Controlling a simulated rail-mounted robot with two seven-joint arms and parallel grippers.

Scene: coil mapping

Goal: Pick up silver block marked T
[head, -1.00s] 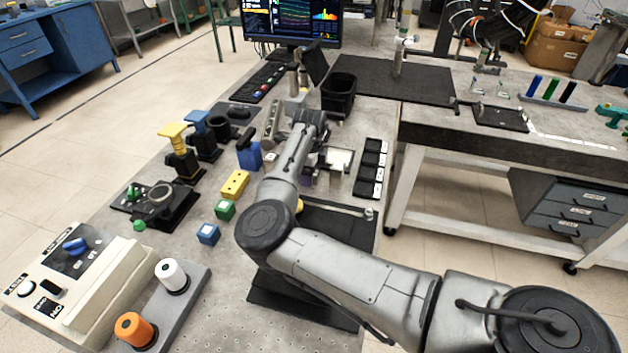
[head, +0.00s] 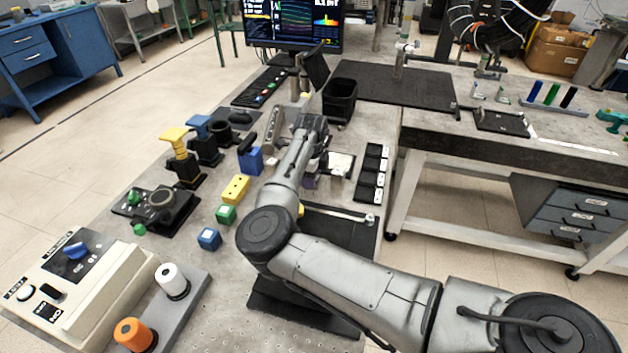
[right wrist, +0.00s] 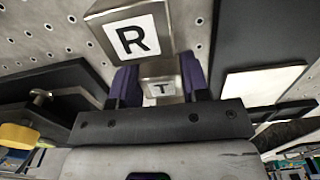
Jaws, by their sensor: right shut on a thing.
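The silver block marked T (right wrist: 161,88) sits between the two purple fingers of my right gripper (right wrist: 160,84) in the right wrist view. The fingers press on its left and right sides, so the gripper is shut on it. Its black T on a white label faces the camera. Just beyond it is a larger-looking silver block marked R (right wrist: 132,38). In the head view my right gripper (head: 314,178) is low over the bench and mostly hidden by my own arm; the T block cannot be made out there. My left gripper is not in view.
A white plate (head: 341,163) and a row of black holders (head: 372,172) lie right of the gripper. A black bin (head: 340,99) stands behind.

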